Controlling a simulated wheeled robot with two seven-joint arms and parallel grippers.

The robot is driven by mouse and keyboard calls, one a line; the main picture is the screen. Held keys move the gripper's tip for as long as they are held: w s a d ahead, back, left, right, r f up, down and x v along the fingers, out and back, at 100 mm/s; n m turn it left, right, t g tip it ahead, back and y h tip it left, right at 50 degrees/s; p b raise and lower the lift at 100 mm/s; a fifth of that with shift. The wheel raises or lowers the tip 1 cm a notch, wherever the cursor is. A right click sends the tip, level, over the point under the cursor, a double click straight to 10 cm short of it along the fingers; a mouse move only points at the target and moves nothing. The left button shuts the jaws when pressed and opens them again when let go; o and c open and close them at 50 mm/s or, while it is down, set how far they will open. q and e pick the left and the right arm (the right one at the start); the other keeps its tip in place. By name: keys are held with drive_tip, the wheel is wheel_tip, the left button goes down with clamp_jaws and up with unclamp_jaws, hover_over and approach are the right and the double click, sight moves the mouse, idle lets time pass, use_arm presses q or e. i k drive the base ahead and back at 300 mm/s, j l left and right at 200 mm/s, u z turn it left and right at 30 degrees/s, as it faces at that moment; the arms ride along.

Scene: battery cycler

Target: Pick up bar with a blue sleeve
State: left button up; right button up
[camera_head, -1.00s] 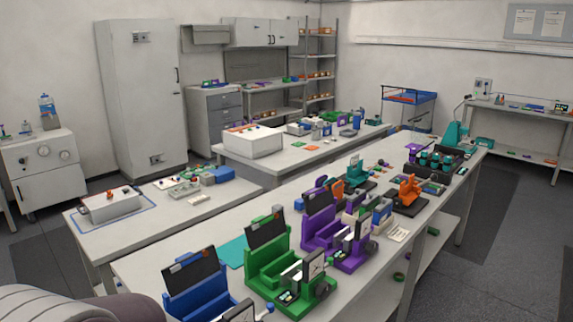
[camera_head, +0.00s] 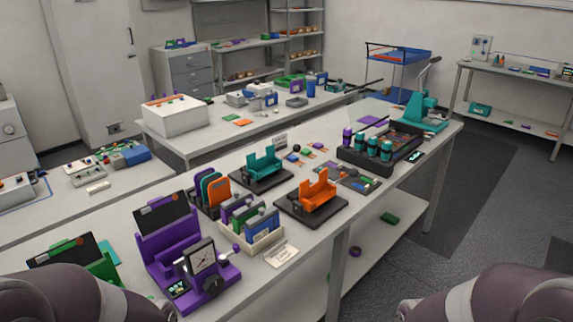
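A cream open box (camera_head: 263,243) stands on the near bench and holds upright pieces with grey-purple, green and blue faces. The blue-faced piece (camera_head: 262,226) is at the box's right end. I cannot tell for certain that it is the bar with a blue sleeve; at this size no bar is clear. Parts of my two arms show at the bottom left and bottom right corners. Both grippers are out of the picture.
A purple device (camera_head: 170,251) with a dial stands left of the box, a white card (camera_head: 281,254) right of it. Teal (camera_head: 262,167) and orange (camera_head: 317,196) cradles and a black tray of cylinders (camera_head: 352,156) stand behind.

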sight(292, 159)
drive_tip(key=i+l+u, duration=0.15)
drive_tip(key=u, duration=0.3)
drive_tip(key=l+u, duration=0.25)
drive_tip(key=u, duration=0.2)
drive_tip(key=i+l+u, duration=0.1)
drive_tip(key=l+u, duration=0.2)
drive_tip(key=u, duration=0.15)
drive_tip(key=l+u, duration=0.25)
drive_tip(key=u, duration=0.15)
drive_tip(key=l+u, duration=0.1)
drive_tip(key=l, duration=0.4)
drive_tip(key=l+u, duration=0.15)
drive_tip(key=l, duration=0.3)
drive_tip(key=k+l+u, duration=0.1)
drive_tip(key=l, duration=0.4)
drive_tip(key=k+l+u, duration=0.1)
drive_tip(key=l, duration=0.35)
drive_tip(key=k+l+u, duration=0.1)
drive_tip(key=l, duration=0.4)
drive_tip(key=k+l+u, duration=0.15)
drive_tip(key=l, duration=0.3)
drive_tip(key=l+u, duration=0.1)
drive_tip(key=l, duration=0.35)
drive_tip(key=k, duration=0.05)
